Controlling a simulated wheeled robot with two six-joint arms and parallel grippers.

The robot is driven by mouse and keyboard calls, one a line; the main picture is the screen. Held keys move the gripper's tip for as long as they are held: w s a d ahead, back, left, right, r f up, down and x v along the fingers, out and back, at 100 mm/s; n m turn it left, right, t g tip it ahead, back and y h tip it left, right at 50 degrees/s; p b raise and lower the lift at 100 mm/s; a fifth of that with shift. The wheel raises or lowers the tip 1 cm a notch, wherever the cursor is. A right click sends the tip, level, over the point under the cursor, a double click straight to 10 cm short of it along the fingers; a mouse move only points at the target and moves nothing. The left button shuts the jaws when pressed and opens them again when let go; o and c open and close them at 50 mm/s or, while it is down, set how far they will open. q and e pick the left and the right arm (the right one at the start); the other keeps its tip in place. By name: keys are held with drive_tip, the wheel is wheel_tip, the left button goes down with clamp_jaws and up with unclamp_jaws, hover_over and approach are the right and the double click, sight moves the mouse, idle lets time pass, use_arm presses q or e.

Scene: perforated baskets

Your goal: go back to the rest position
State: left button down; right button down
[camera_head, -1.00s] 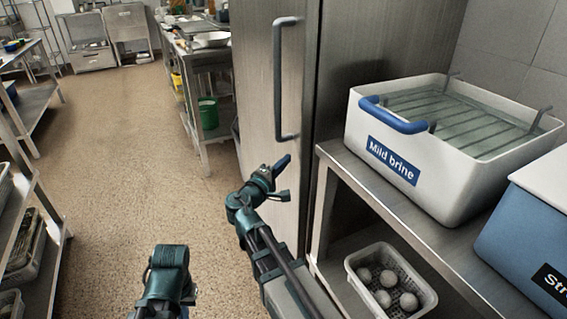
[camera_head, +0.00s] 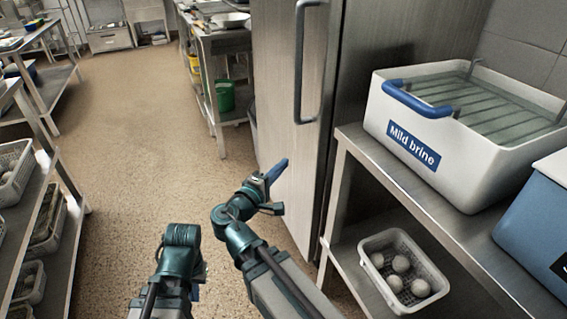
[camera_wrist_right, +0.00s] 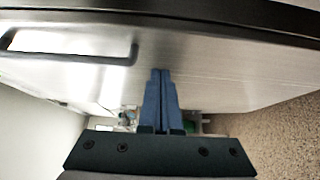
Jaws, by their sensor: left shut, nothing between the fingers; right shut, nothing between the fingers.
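My right gripper (camera_head: 279,170) shows in the head view as closed blue fingers, in front of the steel cabinet door (camera_head: 290,110). In the right wrist view its blue fingers (camera_wrist_right: 160,80) lie together with nothing between them, and the door's handle is at upper left. My left arm (camera_head: 180,250) rises from the bottom edge in the head view, left of the right arm. Its fingers cannot be seen.
At right, a steel table (camera_head: 375,158) bears a white "Mild brine" tub (camera_head: 455,165) and a blue box (camera_head: 540,230). A perforated basket (camera_head: 432,290) of white balls sits on its lower shelf. Shelving (camera_head: 70,240) stands at left; floor (camera_head: 130,140) between is clear.

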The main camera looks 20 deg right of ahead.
drive_tip(key=s+a+f+m+g+y, duration=0.2)
drive_tip(key=s+f+g+y, duration=0.1)
drive_tip(key=f, duration=0.5)
drive_tip(key=s+a+f+m+g+y, duration=0.1)
drive_tip(key=s+a+f+g+y, duration=0.2)
drive_tip(key=f, duration=0.4)
drive_tip(key=s+a+f+g+y+p, duration=0.1)
drive_tip(key=s+a+f+g+y, duration=0.25)
drive_tip(key=s+a, duration=0.2)
drive_tip(key=s+a+f+g+y, duration=0.2)
drive_tip(key=s+a+y, duration=0.2)
drive_tip(key=a, duration=0.3)
wheel_tip(320, 180, up, 32)
drive_tip(key=p, duration=3.2)
drive_tip(key=shift+w+r+m+p, duration=0.25)
drive_tip(key=shift+w+m+p, duration=0.05)
drive_tip(key=shift+p, duration=0.1)
drive_tip(key=shift+t, duration=0.25)
drive_tip(key=shift+d, duration=0.2)
